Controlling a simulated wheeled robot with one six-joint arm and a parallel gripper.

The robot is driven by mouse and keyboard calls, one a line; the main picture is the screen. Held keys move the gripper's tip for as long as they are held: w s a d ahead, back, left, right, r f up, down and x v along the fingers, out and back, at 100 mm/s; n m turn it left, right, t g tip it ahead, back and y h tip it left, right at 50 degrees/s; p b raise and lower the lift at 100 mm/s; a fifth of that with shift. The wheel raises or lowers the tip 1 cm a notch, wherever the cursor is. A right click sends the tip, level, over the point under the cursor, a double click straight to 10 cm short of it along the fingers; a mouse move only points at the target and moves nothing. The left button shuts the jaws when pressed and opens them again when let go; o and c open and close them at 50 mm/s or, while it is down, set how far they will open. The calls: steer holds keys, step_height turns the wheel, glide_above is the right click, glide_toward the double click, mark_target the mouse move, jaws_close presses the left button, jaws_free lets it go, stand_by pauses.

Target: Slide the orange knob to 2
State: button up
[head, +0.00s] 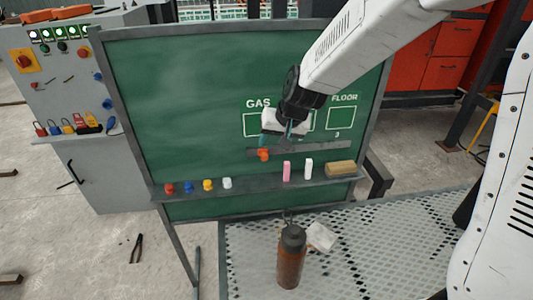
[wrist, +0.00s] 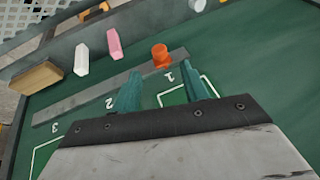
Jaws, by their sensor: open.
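The orange knob (head: 263,155) sits at the left part of a grey slide rail (head: 325,145) on the green board. In the wrist view the orange knob (wrist: 160,55) is beside the printed 1, and the rail (wrist: 95,103) runs past 2 and 3. My gripper (head: 285,132) is in front of the board, just above and right of the knob in the head view. In the wrist view my gripper (wrist: 162,73) has its two teal fingers spread apart, with the knob a little beyond the tips, between them in the picture. Nothing is held. The head view hides 1 and 2.
A ledge (head: 255,187) below the rail holds coloured magnets, a pink chalk (head: 287,171), a white chalk (head: 308,168) and an eraser (head: 340,169). A bottle (head: 291,258) stands on the mesh table (head: 390,240). A control cabinet (head: 110,160) is at left.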

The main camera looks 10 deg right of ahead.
mark_target(266, 155)
steer(key=x, duration=0.7)
jaws_close()
steer(key=shift+s, duration=0.1)
